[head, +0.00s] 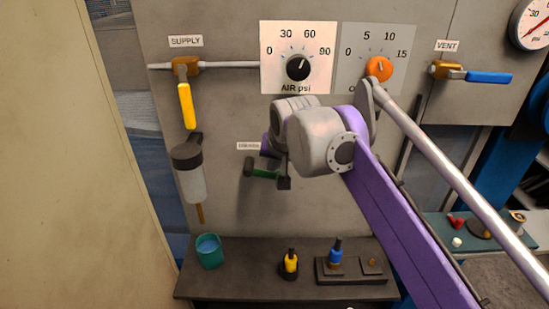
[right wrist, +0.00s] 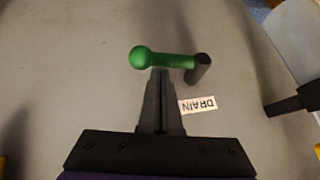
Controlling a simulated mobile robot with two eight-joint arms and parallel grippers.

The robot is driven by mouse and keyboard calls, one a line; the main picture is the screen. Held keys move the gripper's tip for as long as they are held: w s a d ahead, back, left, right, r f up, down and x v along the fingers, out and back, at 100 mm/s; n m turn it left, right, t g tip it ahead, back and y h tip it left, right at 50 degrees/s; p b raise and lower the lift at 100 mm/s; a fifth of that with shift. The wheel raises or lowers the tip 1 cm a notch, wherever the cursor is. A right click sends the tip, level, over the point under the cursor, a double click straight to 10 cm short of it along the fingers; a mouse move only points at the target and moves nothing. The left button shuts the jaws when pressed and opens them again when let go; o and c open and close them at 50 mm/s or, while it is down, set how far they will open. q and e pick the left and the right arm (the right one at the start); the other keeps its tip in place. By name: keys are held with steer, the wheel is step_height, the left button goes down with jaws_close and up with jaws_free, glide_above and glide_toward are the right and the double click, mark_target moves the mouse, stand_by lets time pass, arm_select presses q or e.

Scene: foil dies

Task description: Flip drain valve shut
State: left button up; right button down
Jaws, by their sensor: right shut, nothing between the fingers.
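The drain valve has a green lever (head: 263,173) on a dark pivot, low on the grey panel under a small label. The lever points right, roughly level, in the head view. In the right wrist view, which is turned over, the green lever (right wrist: 170,60) runs from a round knob at left to the dark pivot (right wrist: 200,69) at right, above the DRAIN label (right wrist: 198,105). My right gripper (head: 284,182) is shut and empty, its tips at the lever's free end. In the wrist view the fingertips (right wrist: 161,72) meet the lever near its knob; contact is unclear. My left gripper is out of view.
A yellow supply lever (head: 187,106) hangs down at left above a filter bowl (head: 190,174). Two dials and a blue vent lever (head: 488,77) are higher up. A shelf (head: 235,284) below holds a teal cup (head: 209,251) and small fittings.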

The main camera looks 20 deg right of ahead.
steer(key=shift+d+f+y, duration=0.15)
steer(key=shift+f+y, duration=0.15)
steer(key=shift+y, duration=0.3)
stand_by(0.3)
steer(key=shift+s+d+f+m+t+y, duration=0.1)
steer(key=shift+d+f+m+t+y, duration=0.15)
steer(key=shift+f+m+t+y, duration=0.5)
step_height(320, 180, down, 2)
steer(key=m+t+y, duration=0.1)
steer(key=y, duration=0.2)
steer(key=shift+f, duration=0.1)
steer(key=a+f+m+t+y, duration=0.1)
steer(key=a+f+m+t+y+b, duration=0.1)
steer(key=y, duration=0.1)
steer(key=f+m+t+y+b, duration=0.1)
steer(key=f+y, duration=0.1)
steer(key=shift+w+a+t, duration=0.25)
steer(key=shift+w+a, duration=0.15)
steer(key=shift+d, duration=0.1)
